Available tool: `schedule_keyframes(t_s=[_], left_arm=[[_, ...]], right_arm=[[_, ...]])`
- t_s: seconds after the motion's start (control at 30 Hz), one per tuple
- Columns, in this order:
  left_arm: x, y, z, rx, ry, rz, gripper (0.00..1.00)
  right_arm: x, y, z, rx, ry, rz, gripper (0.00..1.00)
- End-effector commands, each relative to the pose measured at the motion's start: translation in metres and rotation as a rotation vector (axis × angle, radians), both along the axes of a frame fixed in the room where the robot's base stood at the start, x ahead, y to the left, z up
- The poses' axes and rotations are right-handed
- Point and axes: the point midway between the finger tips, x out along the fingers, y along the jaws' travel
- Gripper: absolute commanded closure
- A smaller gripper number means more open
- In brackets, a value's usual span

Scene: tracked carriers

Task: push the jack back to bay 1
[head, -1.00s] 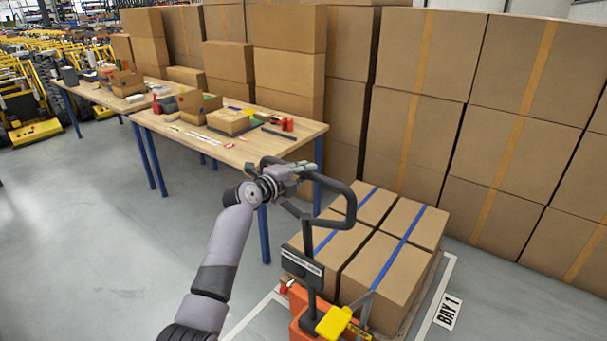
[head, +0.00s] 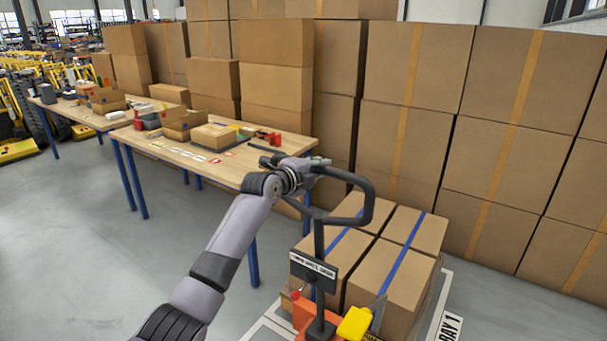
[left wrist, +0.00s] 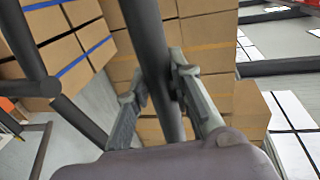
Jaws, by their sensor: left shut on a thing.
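The pallet jack has an orange body (head: 304,313) and an upright post that ends in a dark looped handle (head: 369,207). Its front end is at the load of strapped cartons (head: 385,280), low in the head view. My left gripper (head: 312,168) is shut on the left part of the handle loop. In the left wrist view its fingers (left wrist: 157,92) are on either side of a dark handle bar (left wrist: 148,40). The BAY 1 sign (head: 449,328) lies on the floor right of the load, beside a white line (head: 441,296). The forks are hidden. My right gripper is not in view.
Stacked cartons (head: 490,150) form a wall behind the load. A wooden table (head: 190,150) with boxes and small items stands left of the jack, its blue leg (head: 253,262) near my arm. Grey floor (head: 90,240) is clear at the left.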

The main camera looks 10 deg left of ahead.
Motion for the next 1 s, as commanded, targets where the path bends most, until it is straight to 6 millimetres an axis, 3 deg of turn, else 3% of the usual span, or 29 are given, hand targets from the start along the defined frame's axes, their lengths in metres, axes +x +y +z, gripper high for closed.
schedule_keyframes(t_s=[0.1,0.3,0.47,0.5,0.8,1.0], left_arm=[[0.006,0.005,0.004,-0.002,-0.013,0.012,1.0],[0.008,0.004,0.006,-0.004,-0.011,0.011,1.0],[0.008,0.004,0.006,-0.004,-0.011,0.01,1.0],[0.008,0.004,0.006,-0.004,-0.011,0.01,0.79],[0.007,0.004,0.003,-0.002,-0.006,0.01,0.59],[0.007,0.004,0.002,-0.002,-0.005,0.01,0.59]], right_arm=[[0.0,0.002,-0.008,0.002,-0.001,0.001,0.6],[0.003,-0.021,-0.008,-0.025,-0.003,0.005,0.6],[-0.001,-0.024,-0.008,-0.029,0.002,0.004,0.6],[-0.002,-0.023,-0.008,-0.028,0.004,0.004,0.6],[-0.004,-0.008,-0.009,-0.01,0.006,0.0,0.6],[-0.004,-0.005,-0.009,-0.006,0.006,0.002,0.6]])
